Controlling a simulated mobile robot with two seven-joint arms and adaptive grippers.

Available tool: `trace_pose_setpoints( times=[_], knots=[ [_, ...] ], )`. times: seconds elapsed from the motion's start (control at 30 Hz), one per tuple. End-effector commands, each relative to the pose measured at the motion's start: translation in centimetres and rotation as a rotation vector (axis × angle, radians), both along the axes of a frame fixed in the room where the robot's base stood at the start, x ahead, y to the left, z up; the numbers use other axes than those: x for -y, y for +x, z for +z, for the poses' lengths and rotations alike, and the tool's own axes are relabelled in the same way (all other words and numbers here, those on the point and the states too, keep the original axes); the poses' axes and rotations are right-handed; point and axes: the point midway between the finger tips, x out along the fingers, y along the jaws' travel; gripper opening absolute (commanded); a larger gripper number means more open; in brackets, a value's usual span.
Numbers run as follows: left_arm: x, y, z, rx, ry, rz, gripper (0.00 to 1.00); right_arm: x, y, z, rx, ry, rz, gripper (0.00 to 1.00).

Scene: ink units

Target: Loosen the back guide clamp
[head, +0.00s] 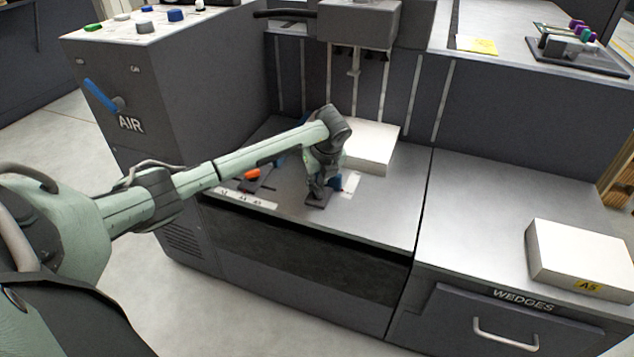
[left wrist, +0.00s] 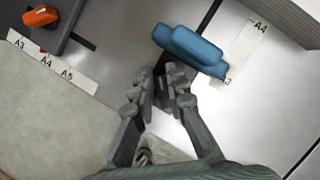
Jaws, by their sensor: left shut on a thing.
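The blue clamp lever (head: 334,182) sits on the steel table beside a white scale strip (head: 351,183). In the left wrist view the lever (left wrist: 198,46) lies slanted just beyond my fingertips, next to the strip (left wrist: 246,45) marked A4. My left gripper (head: 320,183) reaches down over the lever and is shut on it; the fingers (left wrist: 168,75) show close together in the left wrist view. The exact contact is partly hidden. An orange lever (head: 252,174) sits on a dark guide to the left, also in the left wrist view (left wrist: 40,16). My right gripper is not in view.
A white paper stack (head: 371,147) stands just behind my left gripper. A scale strip (head: 246,198) marked A3, A4 and A5 runs along the front edge. A paper pack (head: 575,250) lies at right above the WEDGES drawer (head: 505,325). The steel top between is clear.

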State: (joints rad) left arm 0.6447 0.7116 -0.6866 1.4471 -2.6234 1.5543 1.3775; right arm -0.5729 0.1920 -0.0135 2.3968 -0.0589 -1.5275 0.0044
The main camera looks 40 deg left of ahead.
Motion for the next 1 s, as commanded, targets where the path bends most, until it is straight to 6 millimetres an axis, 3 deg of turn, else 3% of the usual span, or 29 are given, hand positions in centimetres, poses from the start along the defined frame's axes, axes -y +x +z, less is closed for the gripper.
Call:
trace_pose_setpoints(
  times=[0.67, 0.7, 0.73, 1.0],
  knots=[
    [-0.05, -0.06, 0.04, 0.0, 0.0, 0.061, 0.0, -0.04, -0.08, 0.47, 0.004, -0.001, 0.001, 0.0],
    [-0.05, -0.06, 0.04, 0.0, 0.0, 0.06, 0.17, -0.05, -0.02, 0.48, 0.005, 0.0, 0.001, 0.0],
    [-0.04, -0.07, 0.03, 0.0, 0.0, 0.06, 0.21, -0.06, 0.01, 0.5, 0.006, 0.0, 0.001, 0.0],
    [-0.05, -0.07, 0.02, 0.0, 0.0, 0.058, 0.22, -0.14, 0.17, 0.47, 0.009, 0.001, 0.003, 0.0]
  ],
)
